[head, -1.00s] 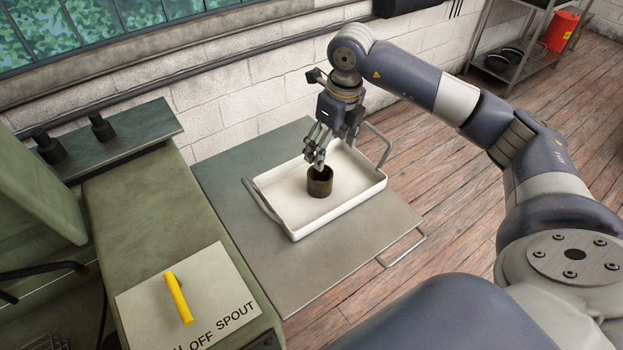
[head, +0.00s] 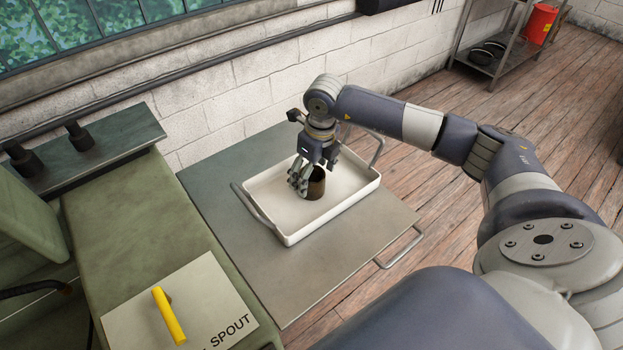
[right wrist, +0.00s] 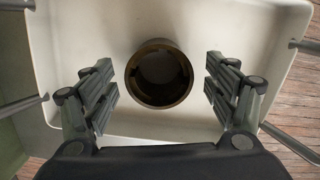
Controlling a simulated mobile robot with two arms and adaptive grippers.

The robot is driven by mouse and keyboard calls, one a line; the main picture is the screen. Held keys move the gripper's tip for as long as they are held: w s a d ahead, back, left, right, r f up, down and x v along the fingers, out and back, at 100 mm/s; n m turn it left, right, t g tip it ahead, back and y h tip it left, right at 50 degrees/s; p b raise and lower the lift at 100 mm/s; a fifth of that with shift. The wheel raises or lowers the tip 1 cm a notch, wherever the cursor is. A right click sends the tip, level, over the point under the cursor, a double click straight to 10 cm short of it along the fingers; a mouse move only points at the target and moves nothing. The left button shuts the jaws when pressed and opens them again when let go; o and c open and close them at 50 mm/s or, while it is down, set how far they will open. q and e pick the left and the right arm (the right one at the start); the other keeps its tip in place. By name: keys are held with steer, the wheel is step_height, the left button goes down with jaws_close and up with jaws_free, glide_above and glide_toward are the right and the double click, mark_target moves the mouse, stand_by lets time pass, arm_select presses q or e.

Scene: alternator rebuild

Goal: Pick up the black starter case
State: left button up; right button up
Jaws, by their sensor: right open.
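The black starter case (head: 316,185) is a short, dark, hollow cylinder with a brownish rim, standing upright in a white tray (head: 290,238). In the right wrist view the case (right wrist: 160,99) shows from above, open end toward the camera. My right gripper (head: 304,184) is low over the tray at the case. In the right wrist view its fingers (right wrist: 161,77) are open, one on each side of the case, with a visible gap on both sides. Its fingers hide the left part of the case in the head view. My left gripper is not in view.
The tray has raised walls and wire handles and sits on a grey metal cart top (head: 225,185). A green machine (head: 140,215) stands at left, with a yellow handle (head: 168,314) on a labelled plate. A brick wall runs behind.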

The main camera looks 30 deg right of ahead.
mark_target(312, 181)
steer(key=shift+w+a+f, duration=0.1)
steer(key=shift+w+f, duration=0.05)
steer(key=shift+f, duration=1.35)
steer(key=c, duration=1.5)
steer(key=shift+r, duration=0.1)
steer(key=shift+c, duration=1.3)
